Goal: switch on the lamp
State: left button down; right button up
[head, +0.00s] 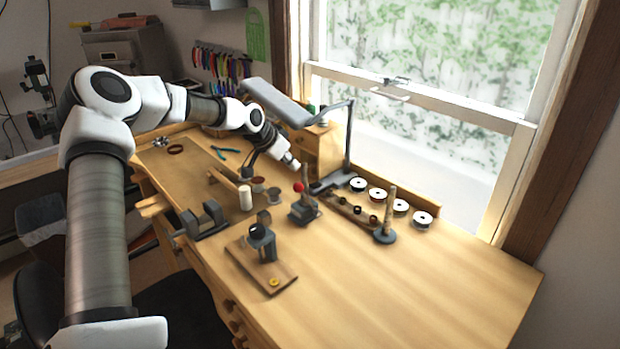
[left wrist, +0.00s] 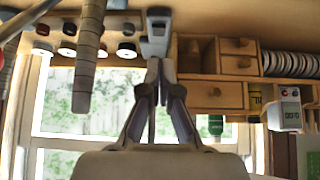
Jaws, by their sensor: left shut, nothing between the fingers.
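The desk lamp has a long grey shade (head: 278,102) on a dark upright arm (head: 350,135) and a dark base (head: 328,184) standing on the workbench. Whether it is lit cannot be told, as the shade's underside is hidden. My left gripper (head: 297,164) is shut and empty, below the shade and a little left of the lamp base. In the upside-down left wrist view, the closed fingers (left wrist: 155,65) point at a grey piece that looks like the lamp base (left wrist: 156,40). Whether they touch cannot be told. No switch can be made out clearly. My right gripper is not in view.
A wooden ring stick (head: 387,215) and several wire spools (head: 377,194) stand right of the lamp base. A small tool with a red knob (head: 298,187) stands close below my gripper. Wooden drawers (left wrist: 212,94) are behind. The bench's right front is clear.

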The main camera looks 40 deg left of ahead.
aim_at(312, 185)
pick_arm(q)
jog(key=b+x, duration=0.1)
jog(key=x, duration=0.8)
jog(key=shift+f+b, duration=0.1)
jog(key=shift+b, duration=0.3)
jog(key=shift+w+d+f, duration=0.15)
jog(key=shift+w+f, duration=0.1)
jog(key=shift+w, duration=0.2)
jog(key=shift+s, duration=0.1)
jog(key=shift+s+f+b, duration=0.15)
jog(key=shift+f+b, duration=0.65)
jog(key=shift+b, duration=0.2)
jog(key=shift+r, duration=0.3)
jog(key=shift+r+p, duration=0.15)
jog(key=shift+p, duration=0.15)
jog(key=shift+r+p, duration=0.55)
jog(key=shift+r, duration=0.2)
